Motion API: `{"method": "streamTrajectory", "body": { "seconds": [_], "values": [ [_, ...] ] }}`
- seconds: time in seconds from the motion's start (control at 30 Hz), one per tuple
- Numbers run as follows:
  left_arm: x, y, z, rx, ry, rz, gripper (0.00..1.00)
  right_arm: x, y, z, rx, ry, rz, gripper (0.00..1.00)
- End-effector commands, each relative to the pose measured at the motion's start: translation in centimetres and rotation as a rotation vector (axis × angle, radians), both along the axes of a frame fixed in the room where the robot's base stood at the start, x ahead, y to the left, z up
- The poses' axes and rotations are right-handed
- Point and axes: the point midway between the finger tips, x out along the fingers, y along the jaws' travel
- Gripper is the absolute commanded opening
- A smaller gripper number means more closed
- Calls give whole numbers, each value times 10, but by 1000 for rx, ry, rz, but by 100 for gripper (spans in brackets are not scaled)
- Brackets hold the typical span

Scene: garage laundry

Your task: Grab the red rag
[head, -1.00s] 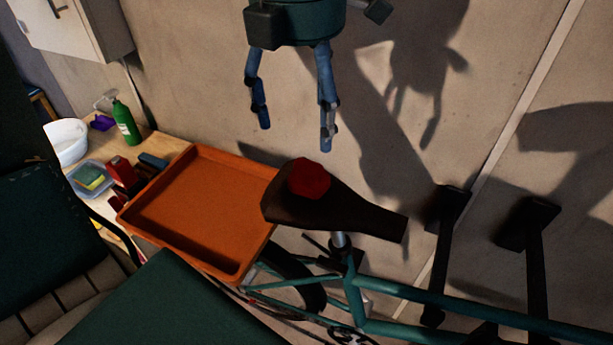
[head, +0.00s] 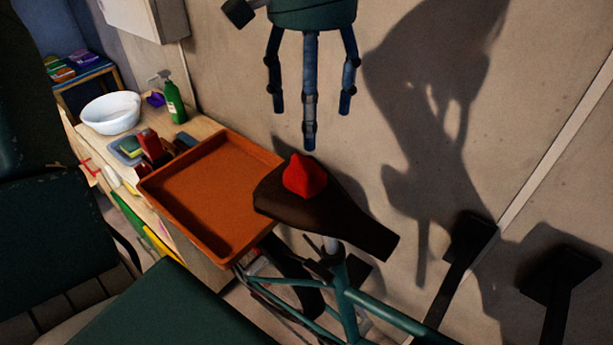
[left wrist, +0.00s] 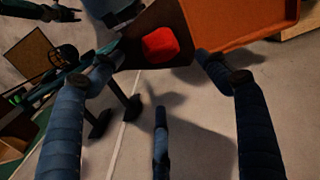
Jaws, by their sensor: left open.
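The red rag (head: 305,176) is a crumpled lump on the dark brown bicycle saddle (head: 345,222). In the left wrist view the rag (left wrist: 160,45) shows beyond the fingers, between the two side ones, on the saddle (left wrist: 135,22). My left gripper (head: 310,125) hangs from the top of the head view with its three blue fingers pointing down, spread and empty. In the head view its fingertips are just above the rag, with a gap between. In the left wrist view the open gripper (left wrist: 160,85) holds nothing. My right gripper does not clearly show.
An orange tray (head: 205,195) sits left of the saddle, close beside it. A wooden bench behind holds a white bowl (head: 111,112), a green spray bottle (head: 174,102) and a sponge box. The teal bicycle frame (head: 385,313) extends below. A plain wall stands behind.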

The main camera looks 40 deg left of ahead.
Motion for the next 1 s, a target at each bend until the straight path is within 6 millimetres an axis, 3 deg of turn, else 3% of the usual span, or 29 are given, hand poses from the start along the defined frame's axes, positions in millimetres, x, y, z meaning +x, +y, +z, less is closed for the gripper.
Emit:
{"method": "streamTrajectory", "body": {
  "seconds": [0.17, 0.43, 0.67, 0.83, 1.0],
  "values": [
    [0, 0, -4, -1, 6, -129, 75, -1, 3, 0, 4, 1, -1, 40],
    [0, 1, -44, -1, 8, -138, 75, -3, 5, 6, 5, 4, 0, 40],
    [-1, 1, -61, -3, 7, -137, 75, -4, 5, 11, 5, 5, 0, 40],
    [-4, 3, -85, -4, 10, -137, 75, -4, 3, 27, 3, 5, 1, 40],
    [-3, 3, -106, -3, 7, -136, 75, -3, -1, 29, -1, 5, 3, 40]
  ]
}}
